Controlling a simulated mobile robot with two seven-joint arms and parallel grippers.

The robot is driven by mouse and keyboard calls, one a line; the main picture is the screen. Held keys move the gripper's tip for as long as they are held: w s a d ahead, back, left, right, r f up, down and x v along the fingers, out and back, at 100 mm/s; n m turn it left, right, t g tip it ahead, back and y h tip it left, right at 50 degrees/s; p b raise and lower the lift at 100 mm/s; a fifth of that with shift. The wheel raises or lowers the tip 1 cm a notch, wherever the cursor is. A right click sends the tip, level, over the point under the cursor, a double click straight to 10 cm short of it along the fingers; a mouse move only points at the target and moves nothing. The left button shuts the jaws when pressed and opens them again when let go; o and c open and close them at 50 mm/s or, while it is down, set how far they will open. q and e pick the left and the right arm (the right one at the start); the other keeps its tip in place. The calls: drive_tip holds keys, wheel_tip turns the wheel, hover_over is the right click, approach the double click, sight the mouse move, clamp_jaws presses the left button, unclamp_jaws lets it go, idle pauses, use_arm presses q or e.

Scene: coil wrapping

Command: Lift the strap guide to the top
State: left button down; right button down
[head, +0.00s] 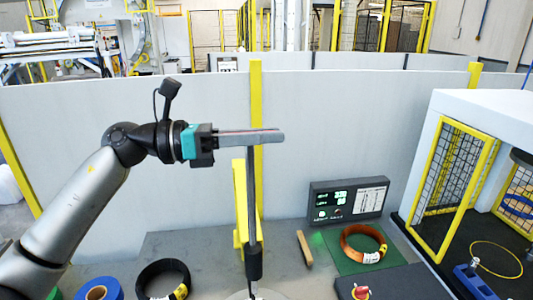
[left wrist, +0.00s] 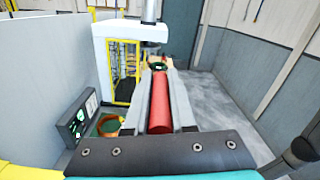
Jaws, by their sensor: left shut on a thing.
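My left gripper (head: 268,137) reaches in from the left in the head view, level and high above the table. Its fingers are shut on a red bar, which I take to be the strap guide (left wrist: 160,103). In the left wrist view the red bar lies lengthwise between the two grey fingers. In the head view only a thin red line of it shows along the fingers. A dark upright post (head: 251,200) stands directly below the fingers, its top meeting them; its foot is at the front edge of the picture. My right gripper is not in view.
A black coil (head: 163,279) and blue roll (head: 98,289) lie front left. A copper coil (head: 362,243) lies on a green mat (head: 390,262), near a display (head: 348,200) and a wooden stick (head: 304,249). A pale partition (head: 370,120) stands behind; a white enclosure (head: 485,105) stands right.

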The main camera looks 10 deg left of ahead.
use_arm(q)
drive_tip(key=shift+r, duration=0.85)
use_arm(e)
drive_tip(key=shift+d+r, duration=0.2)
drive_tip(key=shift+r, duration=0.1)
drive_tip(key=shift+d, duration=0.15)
use_arm(q)
drive_tip(key=c, duration=1.1)
unclamp_jaws()
drive_tip(key=shift+c, duration=0.2)
drive_tip(key=o, duration=0.4)
drive_tip(key=shift+f, duration=0.2)
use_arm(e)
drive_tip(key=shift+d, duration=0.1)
